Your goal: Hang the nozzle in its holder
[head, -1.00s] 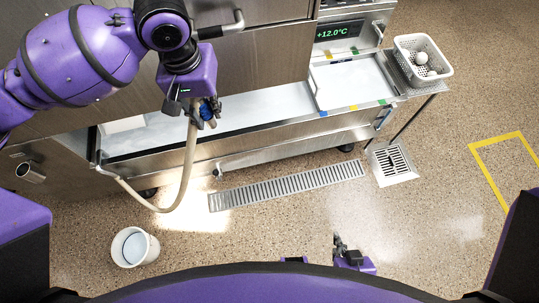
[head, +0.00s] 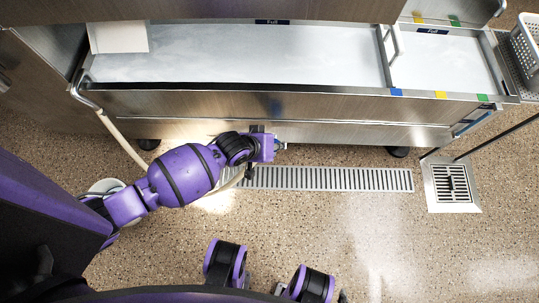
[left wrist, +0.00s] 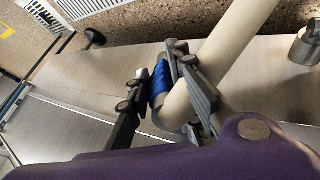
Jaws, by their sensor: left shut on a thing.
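My left gripper (head: 277,147) is low in front of the steel cabinet, above the floor grate. It is shut on the nozzle; the nozzle's blue part (left wrist: 160,80) shows between the fingers in the left wrist view. The thick beige hose (left wrist: 232,40) runs past the fingers there. In the head view the hose (head: 122,138) hangs from a pipe at the cabinet's left and passes behind my left arm. A short metal cylinder (left wrist: 305,47), perhaps the holder, is at the left wrist view's right edge, apart from the nozzle. My right gripper is not clearly shown.
The cabinet has a long open drawer (head: 240,101) and a smaller bay on the right. A floor grate (head: 340,179) and a square drain (head: 452,184) lie in front. A white bucket (head: 103,186) is partly hidden by my left arm. A perforated basket (head: 526,45) is at right.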

